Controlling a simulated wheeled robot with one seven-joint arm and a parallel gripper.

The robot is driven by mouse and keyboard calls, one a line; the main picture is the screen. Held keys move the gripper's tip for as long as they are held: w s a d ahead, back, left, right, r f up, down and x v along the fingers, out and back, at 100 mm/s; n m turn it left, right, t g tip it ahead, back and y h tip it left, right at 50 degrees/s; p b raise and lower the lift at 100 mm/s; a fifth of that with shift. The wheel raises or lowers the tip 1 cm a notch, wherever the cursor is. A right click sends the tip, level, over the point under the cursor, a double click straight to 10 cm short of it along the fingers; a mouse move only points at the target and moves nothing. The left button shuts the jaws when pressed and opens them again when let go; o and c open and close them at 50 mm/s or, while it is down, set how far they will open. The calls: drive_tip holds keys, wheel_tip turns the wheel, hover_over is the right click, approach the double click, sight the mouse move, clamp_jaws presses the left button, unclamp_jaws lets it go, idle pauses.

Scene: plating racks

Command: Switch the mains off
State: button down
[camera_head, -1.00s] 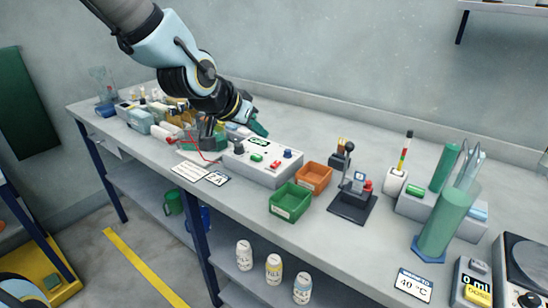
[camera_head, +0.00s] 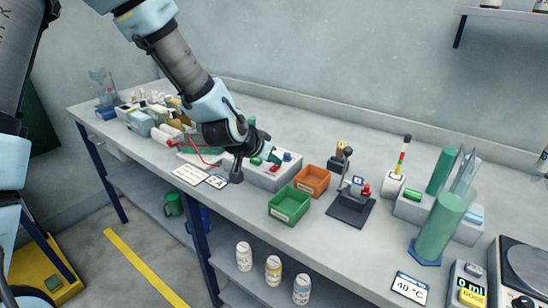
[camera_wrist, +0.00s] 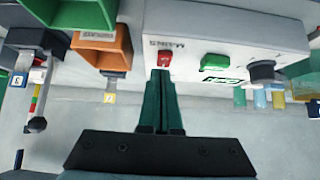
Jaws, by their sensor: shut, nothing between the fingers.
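The mains switch (camera_wrist: 164,60) is a small red rocker on the front of a pale power box, beside the printed word MAINS in the wrist view. The box (camera_wrist: 225,30) also carries a green lit button (camera_wrist: 214,62) and a black knob (camera_wrist: 262,72). In the head view the box (camera_head: 268,180) stands mid-bench, partly hidden by my arm. My gripper (camera_wrist: 160,74) is shut and empty, its dark green fingertips right at the red switch; I cannot tell whether they touch it. In the head view my gripper (camera_head: 274,157) is over the box.
An orange bin (camera_head: 313,181) and a green bin (camera_head: 288,207) stand just right of the box. A black stand (camera_head: 350,203) is farther right. Red leads (camera_head: 197,150) and labelled cards (camera_head: 192,174) lie to the left.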

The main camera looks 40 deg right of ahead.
drive_tip(key=shift+f, duration=0.2)
drive_tip(key=shift+d+f+b, duration=0.15)
drive_tip(key=shift+f+b, duration=0.25)
drive_tip(key=shift+b, duration=0.5)
drive_tip(key=shift+r+p, duration=0.25)
drive_tip(key=shift+p, duration=0.1)
drive_tip(key=shift+w+d+r, duration=0.2)
drive_tip(key=shift+d+r, duration=0.05)
drive_tip(key=shift+d, duration=0.45)
